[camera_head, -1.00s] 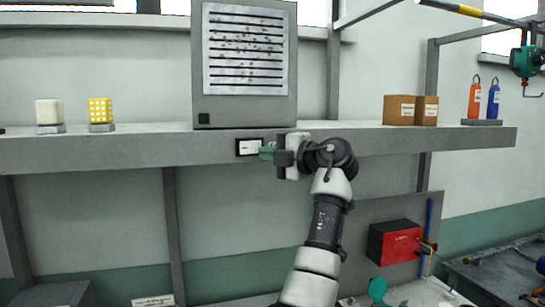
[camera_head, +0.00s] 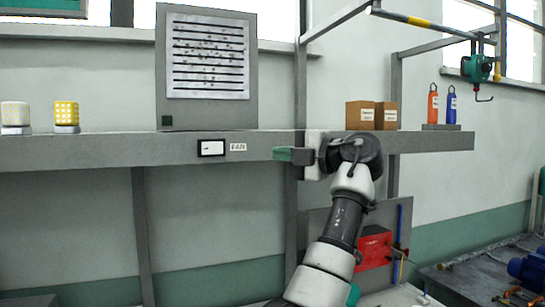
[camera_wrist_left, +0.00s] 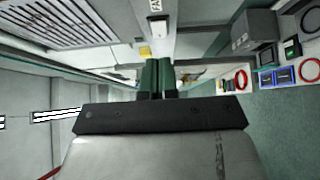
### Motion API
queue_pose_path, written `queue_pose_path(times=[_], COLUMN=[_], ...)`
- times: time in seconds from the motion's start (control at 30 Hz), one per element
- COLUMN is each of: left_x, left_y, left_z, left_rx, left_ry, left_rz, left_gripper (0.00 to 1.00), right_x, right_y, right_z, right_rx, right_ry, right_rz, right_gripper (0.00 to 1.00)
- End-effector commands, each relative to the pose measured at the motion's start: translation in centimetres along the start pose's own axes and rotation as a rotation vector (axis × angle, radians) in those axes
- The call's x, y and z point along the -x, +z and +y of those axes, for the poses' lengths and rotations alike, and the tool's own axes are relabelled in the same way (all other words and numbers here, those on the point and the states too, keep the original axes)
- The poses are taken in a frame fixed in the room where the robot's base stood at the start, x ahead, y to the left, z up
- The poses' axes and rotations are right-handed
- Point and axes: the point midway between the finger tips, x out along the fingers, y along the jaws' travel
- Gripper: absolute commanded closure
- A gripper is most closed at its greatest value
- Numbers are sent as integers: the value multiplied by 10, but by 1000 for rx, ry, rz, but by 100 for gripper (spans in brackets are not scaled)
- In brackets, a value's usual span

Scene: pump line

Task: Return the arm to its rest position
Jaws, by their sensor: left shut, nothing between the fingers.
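My left arm rises from the bottom of the head view. Its left gripper (camera_head: 283,154) has green fingertips, closed together and empty, pointing left in front of the shelf edge. The fingers also show shut in the left wrist view (camera_wrist_left: 156,76). Left of them, apart by a clear gap in the head view, is a black-framed white switch (camera_head: 211,148) with a FAN label (camera_head: 238,147) beside it. The switch also shows beyond the fingers in the wrist view (camera_wrist_left: 158,27). My right gripper is not in view.
The long grey shelf (camera_head: 90,152) carries a louvred fan panel (camera_head: 207,70), two lamps, cardboard boxes (camera_head: 372,115) and red and blue bottles (camera_head: 433,105). A red box (camera_head: 374,250) is partly behind my arm. A green hoist (camera_head: 477,68) hangs at upper right.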

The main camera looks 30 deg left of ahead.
Motion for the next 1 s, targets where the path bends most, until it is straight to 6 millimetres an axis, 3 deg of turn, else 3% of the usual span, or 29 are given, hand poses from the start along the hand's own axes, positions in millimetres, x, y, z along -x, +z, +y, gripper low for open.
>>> queue_pose_path(times=[0.17, 0.43, 0.57, 0.67, 0.8, 1.0], left_x=[-1, -1, -6, -14, -27, -31], left_y=[0, 0, 6, 16, 22, -3], left_z=[0, -1, -25, -76, -179, -328], left_rx=[0, -2, -66, -203, -491, -933], left_ry=[-1, -1, -28, -81, -177, -264], left_rz=[1, 0, -19, -65, -189, -436], left_gripper=[100, 100, 100, 100, 100, 100], right_x=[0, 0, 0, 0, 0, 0], right_y=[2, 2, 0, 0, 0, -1], right_z=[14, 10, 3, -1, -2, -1], right_rx=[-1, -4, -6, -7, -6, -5], right_ry=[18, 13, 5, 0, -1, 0], right_rz=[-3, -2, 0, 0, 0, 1], right_gripper=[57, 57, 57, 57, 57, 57])
